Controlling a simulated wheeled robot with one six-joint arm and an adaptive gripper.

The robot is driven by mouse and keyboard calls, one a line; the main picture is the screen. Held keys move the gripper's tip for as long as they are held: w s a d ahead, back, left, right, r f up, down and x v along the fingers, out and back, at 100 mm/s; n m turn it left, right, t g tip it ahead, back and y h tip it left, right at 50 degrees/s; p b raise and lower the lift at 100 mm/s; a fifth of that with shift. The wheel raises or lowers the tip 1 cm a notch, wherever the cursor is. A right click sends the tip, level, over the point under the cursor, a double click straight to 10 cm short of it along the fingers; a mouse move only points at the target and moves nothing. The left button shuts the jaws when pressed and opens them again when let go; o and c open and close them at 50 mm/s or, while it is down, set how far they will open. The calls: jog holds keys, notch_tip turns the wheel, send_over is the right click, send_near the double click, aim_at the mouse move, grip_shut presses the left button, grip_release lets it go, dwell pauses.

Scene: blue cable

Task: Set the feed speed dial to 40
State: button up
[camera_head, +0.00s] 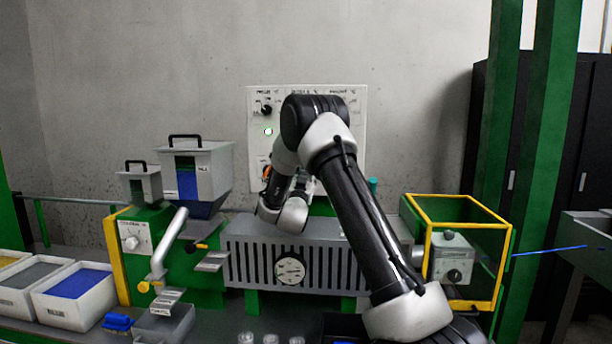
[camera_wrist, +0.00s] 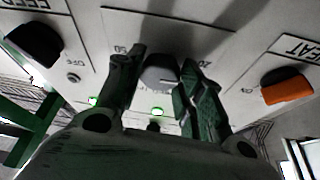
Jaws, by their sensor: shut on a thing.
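In the wrist view, a round grey dial (camera_wrist: 160,74) on the pale control panel (camera_wrist: 237,50) sits between the two fingers of my gripper (camera_wrist: 160,82). The fingers are closed on its sides. A small pale line shows on the dial, towards the right finger. Numbers that look like 50 and 20 stand on either side of the dial; the rest of its scale is hidden, so I cannot read the exact setting. In the head view, my arm covers the dial and most of the panel's lower middle.
A black knob (camera_wrist: 34,45) marked FEED and an orange knob (camera_wrist: 287,86) marked HEAT flank the dial. Green lights show near the fingers. In the head view, a grey machine with a round gauge (camera_head: 290,271) stands below, hoppers (camera_head: 196,168) left, a yellow-edged guard (camera_head: 429,258) right.

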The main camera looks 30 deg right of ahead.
jog(key=m+g+h, duration=0.1)
jog(key=m, duration=0.2)
jog(key=m+g+h, duration=0.1)
jog(key=m, duration=0.2)
jog(key=m+g, duration=0.2)
jog(key=m, duration=0.2)
jog(key=shift+w+a+r+h, duration=0.1)
jog(key=shift+a+r+h, duration=0.1)
jog(key=shift+h, duration=0.2)
jog(key=m+g, duration=0.2)
jog(key=m, duration=0.2)
jog(key=shift+r+m, duration=0.1)
jog(key=shift+m, duration=0.2)
jog(key=m+g, duration=0.1)
jog(key=m, duration=0.2)
jog(key=shift+r+m+y, duration=0.1)
jog(key=shift+m+y, duration=0.2)
jog(key=m+g+y, duration=0.1)
jog(key=m, duration=0.2)
jog(key=shift+r, duration=0.1)
jog(key=m+y, duration=0.2)
jog(key=m, duration=0.2)
jog(key=m+y, duration=0.2)
jog(key=m, duration=0.2)
jog(key=shift+d+r, duration=0.1)
jog(key=shift+r, duration=0.1)
jog(key=shift+y, duration=0.3)
jog(key=o, duration=0.9)
jog(key=shift+f, duration=0.1)
jog(key=shift+o, duration=0.6)
